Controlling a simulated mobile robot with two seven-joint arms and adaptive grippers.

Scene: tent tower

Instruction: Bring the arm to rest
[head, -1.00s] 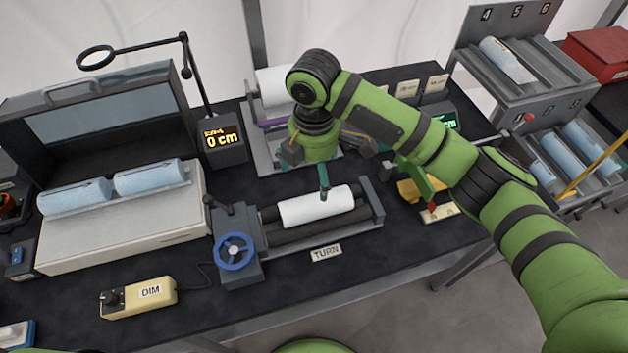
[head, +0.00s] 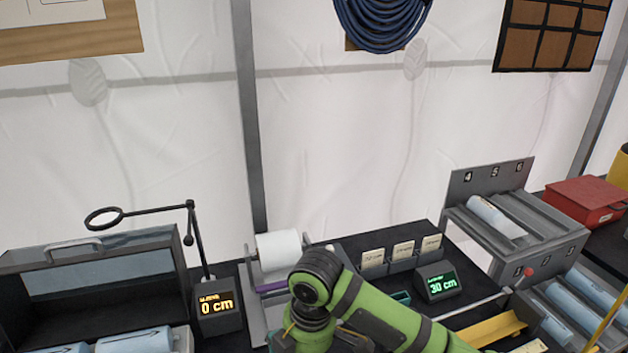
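My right arm, green with dark bands, comes in from the bottom right in the head view. Its wrist bends down at the bottom centre. Only the upper part of my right gripper (head: 320,342) shows, at the bottom edge. Its fingertips are below the picture, so I cannot see whether it is open or shut or holds anything. My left arm and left gripper are not in view.
A white roll (head: 279,249) stands behind the wrist. A display reading 0 cm (head: 217,305) is left, one reading 30 cm (head: 437,285) right. A numbered rack (head: 545,231) holds a pale blue roll (head: 494,216). A red box (head: 586,203) stands far right.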

